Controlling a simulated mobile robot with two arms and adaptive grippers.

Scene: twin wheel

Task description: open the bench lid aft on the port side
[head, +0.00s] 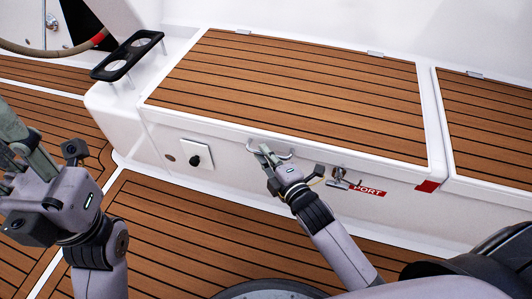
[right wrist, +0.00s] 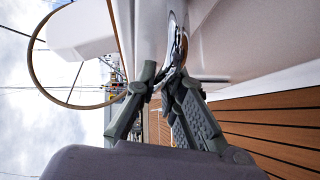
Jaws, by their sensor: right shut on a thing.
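The bench lid (head: 290,84) is a white-rimmed panel with teak planks. It lies down on the white bench, with small hinges along its back edge. A curved metal handle (head: 283,156) sits at the lid's front edge and also shows in the right wrist view (right wrist: 174,50). My right gripper (head: 266,152) is shut on this handle; its fingers also show in the right wrist view (right wrist: 161,84). My left gripper (head: 18,150) is at the left edge of the head view, away from the bench; its jaw opening is unclear.
A metal latch (head: 339,178) and a red PORT label (head: 369,190) are on the bench front, right of my right gripper. A black knob (head: 195,161) is to its left. A black cup holder (head: 128,56) and steering wheel (head: 60,48) stand at the left. A second lid (head: 490,110) adjoins.

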